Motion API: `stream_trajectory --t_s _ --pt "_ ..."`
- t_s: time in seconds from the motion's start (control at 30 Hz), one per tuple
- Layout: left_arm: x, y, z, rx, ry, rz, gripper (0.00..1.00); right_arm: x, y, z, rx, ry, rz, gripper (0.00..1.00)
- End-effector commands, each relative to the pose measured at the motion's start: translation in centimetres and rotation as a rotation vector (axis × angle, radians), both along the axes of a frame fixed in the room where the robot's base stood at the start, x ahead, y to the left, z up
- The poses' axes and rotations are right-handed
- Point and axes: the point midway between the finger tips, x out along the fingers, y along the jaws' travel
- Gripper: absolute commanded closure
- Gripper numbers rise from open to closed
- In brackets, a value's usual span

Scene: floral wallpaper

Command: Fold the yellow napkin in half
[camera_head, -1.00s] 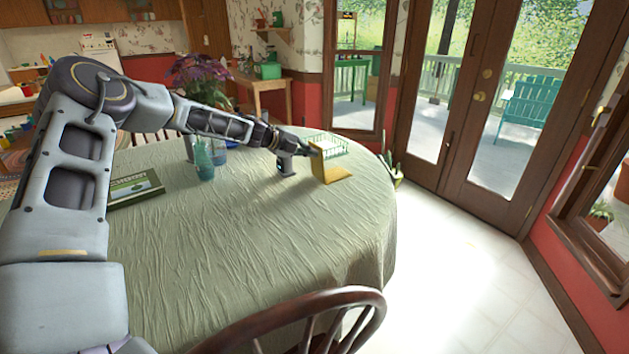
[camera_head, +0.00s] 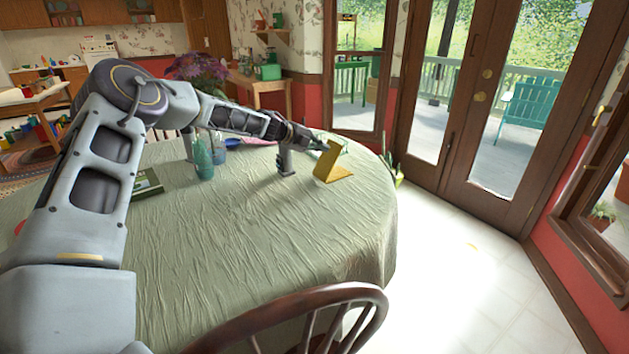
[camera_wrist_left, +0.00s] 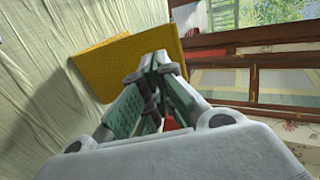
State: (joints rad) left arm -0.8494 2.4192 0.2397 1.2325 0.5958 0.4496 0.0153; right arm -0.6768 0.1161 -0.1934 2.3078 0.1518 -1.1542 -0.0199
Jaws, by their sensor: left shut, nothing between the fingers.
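The yellow napkin (camera_head: 341,174) is near the right edge of the round table. Part of it lies on the cloth, and its left part stands up, leaning right over the flat part. My left gripper (camera_head: 322,145) is at the top of the raised part, on its left side. In the left wrist view the napkin (camera_wrist_left: 112,64) shows beyond the fingers (camera_wrist_left: 158,64), which are close together with nothing held between them. The fingertips overlap the napkin in the picture; I cannot tell whether they touch it. My right gripper is out of view.
A teal glass (camera_head: 203,160) and a green book (camera_head: 147,183) are on the tablecloth (camera_head: 255,235) to the left. A wooden chair back (camera_head: 300,305) is at the front. The middle of the table is clear.

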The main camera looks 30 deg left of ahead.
Motion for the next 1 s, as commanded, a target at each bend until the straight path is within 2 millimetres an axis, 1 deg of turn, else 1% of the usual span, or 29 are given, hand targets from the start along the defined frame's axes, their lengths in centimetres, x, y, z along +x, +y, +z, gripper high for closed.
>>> stream_trajectory --t_s 0.47,1.0 --pt "0.3 -0.2 -0.1 0.001 0.0 0.0 1.0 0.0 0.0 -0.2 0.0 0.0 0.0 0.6" --pt "3.0 -1.4 -1.1 0.002 0.0 -0.001 1.0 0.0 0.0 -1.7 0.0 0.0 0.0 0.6"
